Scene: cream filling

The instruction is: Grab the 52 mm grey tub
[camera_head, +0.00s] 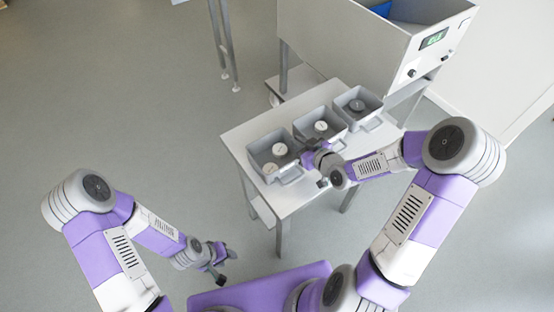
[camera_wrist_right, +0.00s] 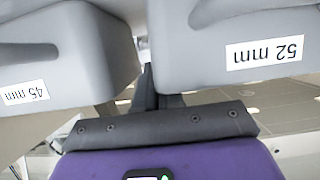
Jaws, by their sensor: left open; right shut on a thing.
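Three grey tubs stand in a row on a white table. The nearest, left one (camera_head: 259,149) fits the 52 mm tub, judging by the label order; the middle one (camera_head: 308,120) fits the 45 mm tub. In the right wrist view the 52 mm tub (camera_wrist_right: 215,65) is at the right and the 45 mm tub (camera_wrist_right: 75,55) at the left, labels upside down. My right gripper (camera_head: 309,158) is shut at the gap between them, on the 52 mm tub; its fingertips (camera_wrist_right: 160,85) are partly hidden. My left gripper (camera_head: 222,268) is open and empty, away from the table.
The third tub (camera_head: 345,99) stands at the table's far right. Pale round pieces lie in the left and middle tubs. A grey machine (camera_head: 345,40) with a green display stands behind the table (camera_head: 300,197). The table's front strip is clear.

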